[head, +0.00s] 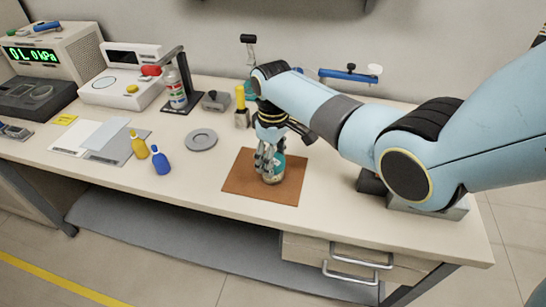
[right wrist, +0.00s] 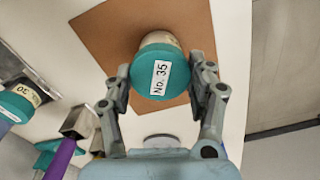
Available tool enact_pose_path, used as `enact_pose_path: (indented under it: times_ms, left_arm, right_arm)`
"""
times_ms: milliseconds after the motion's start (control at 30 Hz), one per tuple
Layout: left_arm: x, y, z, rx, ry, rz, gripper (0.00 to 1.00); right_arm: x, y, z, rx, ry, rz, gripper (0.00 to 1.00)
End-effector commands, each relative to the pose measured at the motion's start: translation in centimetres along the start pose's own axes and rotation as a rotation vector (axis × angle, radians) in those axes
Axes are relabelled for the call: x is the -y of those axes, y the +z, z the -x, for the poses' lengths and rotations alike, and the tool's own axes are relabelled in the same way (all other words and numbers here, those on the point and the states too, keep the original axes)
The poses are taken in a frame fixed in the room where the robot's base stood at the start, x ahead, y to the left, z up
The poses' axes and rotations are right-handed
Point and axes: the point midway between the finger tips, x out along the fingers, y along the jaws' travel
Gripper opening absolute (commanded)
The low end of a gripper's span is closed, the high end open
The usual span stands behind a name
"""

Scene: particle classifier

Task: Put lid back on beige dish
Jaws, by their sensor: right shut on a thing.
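A beige dish (head: 274,178) stands upright on a brown mat (head: 235,184); its pale side (right wrist: 163,39) shows in the right wrist view. A teal lid (right wrist: 158,80) with a white label reading "No. 35" covers its top in that view. Whether the lid is fully seated cannot be told. My right gripper (head: 268,158) reaches down over the dish. In the right wrist view its fingers (right wrist: 160,75) flank the lid on both sides, shut on it. The fingers partly hide the lid in the head view. My left gripper is not in view.
A grey disc (head: 200,139) lies left of the mat. A yellow bottle (head: 138,146) and a blue bottle (head: 160,160) stand farther left. A yellow-handled tool (head: 240,101) stands in a holder behind. The bench front beside the mat is clear.

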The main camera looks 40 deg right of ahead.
Motion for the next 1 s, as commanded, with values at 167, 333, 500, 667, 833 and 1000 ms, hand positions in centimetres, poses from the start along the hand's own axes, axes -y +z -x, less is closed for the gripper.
enact_pose_path:
  times_ms: [167, 333, 500, 667, 833, 1000]
  left_arm:
    - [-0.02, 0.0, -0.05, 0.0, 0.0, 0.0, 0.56]
    - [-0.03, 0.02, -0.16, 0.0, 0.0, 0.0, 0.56]
    - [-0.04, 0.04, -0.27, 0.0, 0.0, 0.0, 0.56]
    - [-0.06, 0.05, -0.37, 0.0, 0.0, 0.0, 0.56]
    - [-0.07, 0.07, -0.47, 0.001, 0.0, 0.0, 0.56]
    - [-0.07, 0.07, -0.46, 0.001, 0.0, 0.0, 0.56]
  right_arm:
    - [0.01, -0.01, -0.07, 0.0, 0.0, 0.0, 0.25]
    - [0.0, 0.0, -0.28, 0.0, 0.0, 0.0, 0.25]
    - [0.01, 0.0, -0.49, 0.0, 0.0, 0.0, 0.25]
    - [0.01, 0.0, -0.67, 0.0, 0.0, 0.0, 0.25]
    - [0.01, -0.01, -0.87, 0.0, 0.0, 0.0, 0.25]
    - [0.01, -0.01, -0.88, 0.0, 0.0, 0.0, 0.72]
